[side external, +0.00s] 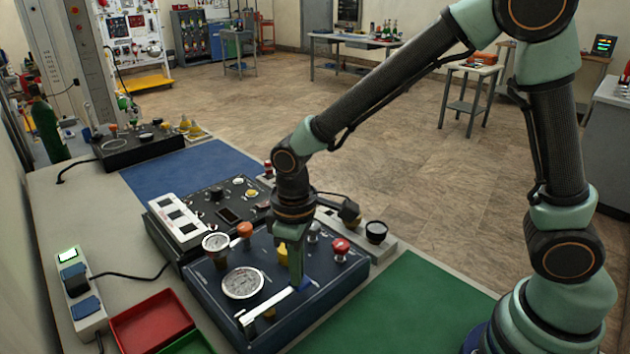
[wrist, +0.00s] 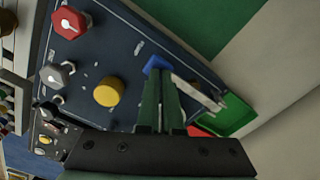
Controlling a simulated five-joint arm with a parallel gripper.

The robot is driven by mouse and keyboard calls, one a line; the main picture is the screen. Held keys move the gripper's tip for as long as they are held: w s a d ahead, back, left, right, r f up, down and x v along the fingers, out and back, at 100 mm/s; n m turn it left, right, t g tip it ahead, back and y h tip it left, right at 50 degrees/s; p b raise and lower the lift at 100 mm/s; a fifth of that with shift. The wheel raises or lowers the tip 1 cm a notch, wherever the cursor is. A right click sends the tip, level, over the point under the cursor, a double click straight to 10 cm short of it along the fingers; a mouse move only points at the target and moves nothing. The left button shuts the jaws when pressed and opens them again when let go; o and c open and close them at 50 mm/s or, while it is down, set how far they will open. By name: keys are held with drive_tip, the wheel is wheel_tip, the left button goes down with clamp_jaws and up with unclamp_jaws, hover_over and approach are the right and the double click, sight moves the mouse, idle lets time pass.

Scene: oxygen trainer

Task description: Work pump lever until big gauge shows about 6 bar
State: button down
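The dark blue pump panel (side external: 203,287) lies on the bench. Its big white-faced gauge (side external: 243,283) faces up; its needle is too small to read. The pale pump lever (side external: 270,305) lies low along the panel's front, with a blue end piece (side external: 308,284). The lever (wrist: 196,90) and its blue end piece (wrist: 156,65) also show in the wrist view. My gripper (side external: 298,284) points down at that blue end. In the wrist view its two green fingers (wrist: 160,85) are close together, with their tips at the blue piece; contact there is unclear.
Close by on the panel stand a red knob (side external: 341,246), a yellow knob (wrist: 108,91), an orange knob (side external: 244,230) and a small gauge (side external: 216,242). A red tray (side external: 150,320) is at the left front. A green mat (side external: 400,310) lies clear at right.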

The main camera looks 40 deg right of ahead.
drive_tip(key=shift+r, duration=1.85)
drive_tip(key=shift+f, duration=1.9)
drive_tip(key=shift+r, duration=1.9)
drive_tip(key=shift+f, duration=0.1)
